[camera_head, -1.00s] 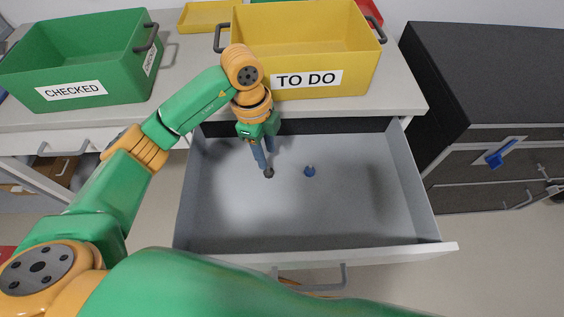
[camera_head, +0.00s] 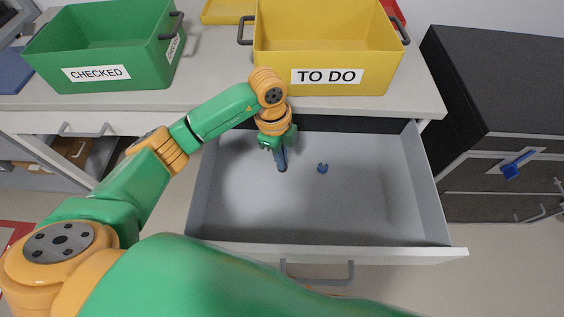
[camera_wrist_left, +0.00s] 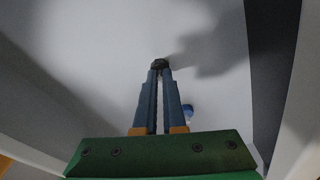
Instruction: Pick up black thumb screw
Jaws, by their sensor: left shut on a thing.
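The black thumb screw (camera_wrist_left: 159,65) is a small dark knob between the fingertips of my left gripper (camera_wrist_left: 160,72) in the left wrist view. My left gripper (camera_head: 281,168) reaches down into the open drawer in the head view, with its blue fingers shut on the screw. In the head view the screw (camera_head: 282,169) is only a small dark spot at the fingertips. I cannot tell whether it touches the drawer floor. My right gripper is not in view.
The grey drawer (camera_head: 375,215) is pulled out and mostly bare. A small blue part (camera_head: 322,168) lies right of the gripper. A yellow TO DO bin (camera_head: 375,80) and a green CHECKED bin (camera_head: 145,75) stand on the counter. A dark cabinet (camera_head: 500,90) is at right.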

